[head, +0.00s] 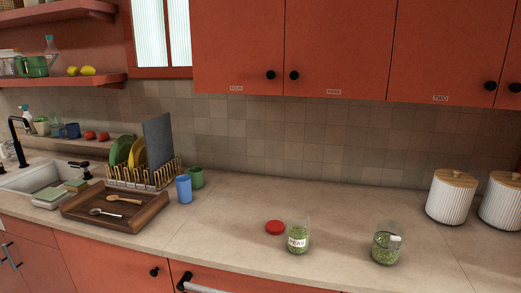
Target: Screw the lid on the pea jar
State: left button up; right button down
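The pea jar (298,238) stands upright on the counter, right of the middle in the head view. It is clear glass with green peas inside and a white label reading PEAS. Its top looks open. A red lid (275,227) lies flat on the counter just left of the jar, apart from it or nearly touching. Neither of my grippers shows in the head view.
A second glass jar (387,246) with green contents and a white piece at its side stands to the right. White ribbed canisters (452,198) stand at the far right. Blue (184,189) and green (196,177) cups, a wooden tray (72,208) and a dish rack (140,182) are left. The counter's middle is clear.

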aim_at(298, 223)
jog(key=i+z, duration=0.25)
jog(key=i, duration=0.3)
jog(key=i+j+z, duration=0.2)
jog(key=i, duration=0.35)
